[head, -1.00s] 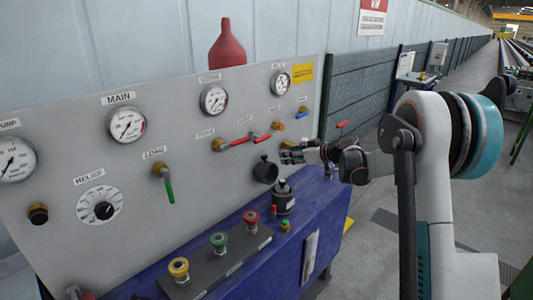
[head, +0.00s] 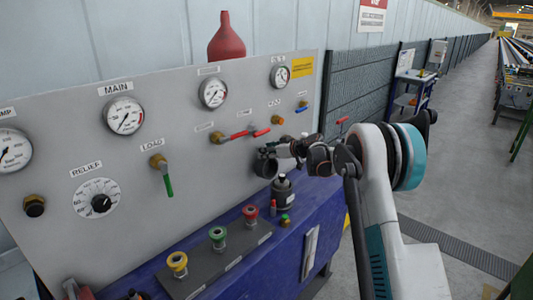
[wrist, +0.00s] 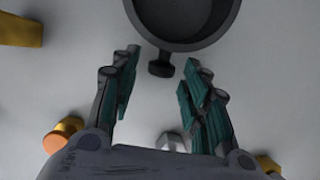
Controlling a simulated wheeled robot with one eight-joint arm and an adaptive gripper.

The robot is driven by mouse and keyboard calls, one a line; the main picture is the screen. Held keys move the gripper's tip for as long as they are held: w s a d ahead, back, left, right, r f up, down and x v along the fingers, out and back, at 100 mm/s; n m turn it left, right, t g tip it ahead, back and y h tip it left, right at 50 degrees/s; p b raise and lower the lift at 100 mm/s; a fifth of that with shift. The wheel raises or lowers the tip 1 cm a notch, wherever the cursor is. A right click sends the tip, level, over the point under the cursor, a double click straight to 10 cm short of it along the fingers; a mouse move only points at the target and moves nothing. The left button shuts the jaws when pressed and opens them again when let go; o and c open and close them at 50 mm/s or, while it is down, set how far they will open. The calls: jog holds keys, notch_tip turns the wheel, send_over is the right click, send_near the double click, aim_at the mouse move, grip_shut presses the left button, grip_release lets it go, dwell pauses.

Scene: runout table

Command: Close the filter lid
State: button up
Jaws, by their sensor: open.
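A dark, round, cup-shaped filter fitting (head: 266,168) sticks out from the grey panel, low and right of centre. In the wrist view its round rim and grey inside (wrist: 185,45) show at the top, cut off by the picture edge. A short dark knob (wrist: 160,67) sticks out from the rim. My gripper (head: 277,150) is just above and right of the fitting in the head view. In the wrist view my gripper (wrist: 160,62) is open, with one finger on each side of the knob. I cannot tell whether either finger touches it. I cannot tell the lid apart from the housing.
Red-handled valves (head: 238,134) sit on the panel above and left of my gripper. A black canister (head: 282,195) stands on the blue bench below. A row of coloured buttons (head: 218,238) is further left. Open floor (head: 440,180) lies to the right.

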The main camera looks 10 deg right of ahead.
jog(key=shift+w+a+f, duration=0.1)
jog(key=shift+w+a, duration=0.05)
jog(key=shift+w, duration=0.1)
grip_shut()
